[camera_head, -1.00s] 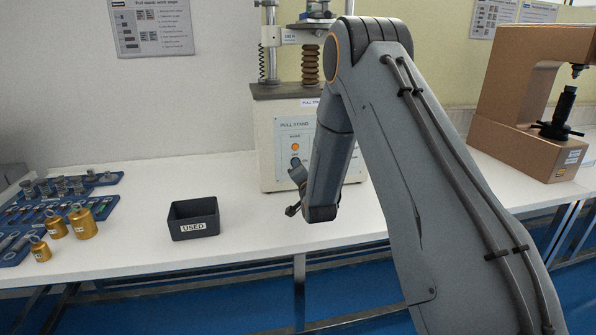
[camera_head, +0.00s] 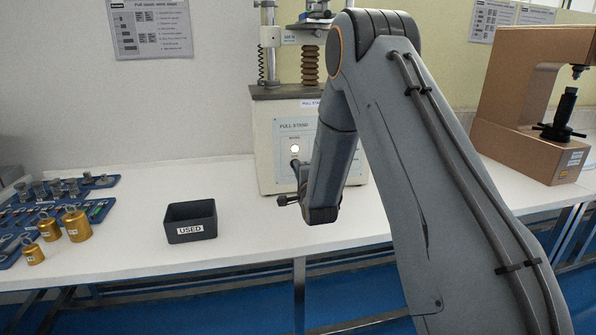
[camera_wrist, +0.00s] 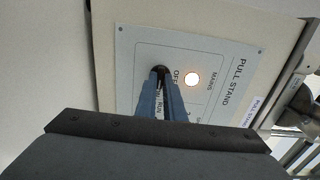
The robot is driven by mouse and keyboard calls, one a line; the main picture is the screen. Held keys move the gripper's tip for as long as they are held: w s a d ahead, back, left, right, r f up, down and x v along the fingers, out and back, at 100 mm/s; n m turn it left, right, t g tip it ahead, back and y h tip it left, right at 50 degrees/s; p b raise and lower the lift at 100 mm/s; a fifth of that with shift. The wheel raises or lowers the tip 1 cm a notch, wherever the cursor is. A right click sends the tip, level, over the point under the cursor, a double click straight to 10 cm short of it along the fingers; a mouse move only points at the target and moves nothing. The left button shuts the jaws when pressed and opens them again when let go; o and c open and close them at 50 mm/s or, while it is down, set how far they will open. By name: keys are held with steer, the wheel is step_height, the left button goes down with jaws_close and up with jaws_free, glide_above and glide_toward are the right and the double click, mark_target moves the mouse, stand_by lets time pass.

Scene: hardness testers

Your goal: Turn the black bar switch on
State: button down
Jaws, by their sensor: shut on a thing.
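The pull stand (camera_head: 266,140) stands on the white bench, its front panel facing me. In the wrist view the panel (camera_wrist: 130,50) is labelled PULL STAND and MAINS, with an OFF mark by the switch. The black bar switch (camera_wrist: 157,70) shows as a dark round part at my fingertips, mostly hidden by them. My gripper (camera_wrist: 161,76) is shut on it; its fingertips also show at the panel in the head view (camera_head: 295,163). The bar's exact angle is hidden. The round mains lamp (camera_wrist: 192,79) beside it glows bright white; it also shows in the head view (camera_head: 295,149).
A black box marked USED (camera_head: 172,225) stands on the bench left of my arm. Gold weights (camera_head: 77,224) and blue trays (camera_head: 100,182) lie at far left. A brown tester (camera_head: 505,145) stands at right. The bench (camera_head: 130,245) between weights and box is clear.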

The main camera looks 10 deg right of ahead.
stand_by(0.4)
steer(key=c, duration=1.9)
jaws_free()
steer(key=shift+d, duration=0.1)
steer(key=shift+o, duration=0.2)
steer(key=s+b, duration=0.1)
steer(key=s, duration=0.6)
steer(key=shift+s, duration=0.4)
steer(key=s+f+n+g+p, duration=0.1)
steer(key=s+n+g, duration=0.8)
steer(key=s, duration=1.1)
steer(key=s+f+n+g+p, duration=0.1)
steer(key=s+n+g, duration=0.8)
steer(key=s, duration=1.1)
steer(key=shift+s+a+f, duration=0.2)
steer(key=shift+a+f, duration=0.15)
steer(key=shift+f, duration=0.1)
